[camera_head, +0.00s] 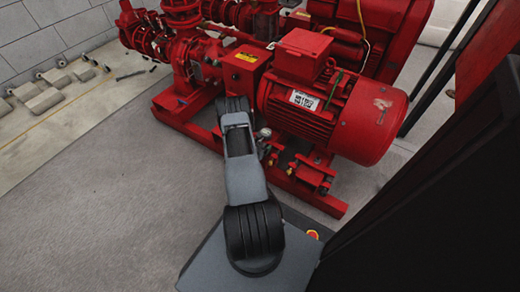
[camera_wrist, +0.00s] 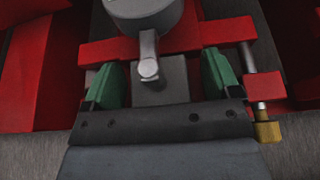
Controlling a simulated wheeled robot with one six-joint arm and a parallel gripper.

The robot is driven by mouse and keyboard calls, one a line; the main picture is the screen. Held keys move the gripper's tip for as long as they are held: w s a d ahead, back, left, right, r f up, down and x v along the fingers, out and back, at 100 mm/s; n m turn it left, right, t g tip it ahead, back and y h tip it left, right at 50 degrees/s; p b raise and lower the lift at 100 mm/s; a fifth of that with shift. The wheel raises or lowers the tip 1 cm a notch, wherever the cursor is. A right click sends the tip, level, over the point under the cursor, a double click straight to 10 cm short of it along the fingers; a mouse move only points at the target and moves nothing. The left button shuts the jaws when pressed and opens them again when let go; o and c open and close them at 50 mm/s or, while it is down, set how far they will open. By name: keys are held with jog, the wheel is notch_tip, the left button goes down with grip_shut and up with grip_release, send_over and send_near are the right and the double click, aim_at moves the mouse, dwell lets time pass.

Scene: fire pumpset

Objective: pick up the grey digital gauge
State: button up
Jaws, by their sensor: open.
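The grey digital gauge (camera_wrist: 143,14) shows as a round grey body at the top of the wrist view, cut off by the frame edge. A short silver stem with a round end hangs from it. In the head view a small pale round thing (camera_head: 265,132) beside my arm looks like the same gauge. My gripper (camera_wrist: 162,78) is open, its two green fingers apart on either side of the stem's lower end. The gauge body lies beyond the fingertips, and I see no contact. In the head view my arm hides the gripper.
The red pump frame (camera_wrist: 215,33) crosses behind the gauge. A brass fitting (camera_wrist: 268,131) stands close to the right of my gripper. The red motor (camera_head: 335,105) rises just right of my arm. The grey floor (camera_head: 110,190) to the left is clear.

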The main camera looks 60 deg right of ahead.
jog(key=c, duration=1.4)
jog(key=shift+r, duration=0.1)
grip_shut()
jog(key=shift+r, duration=0.1)
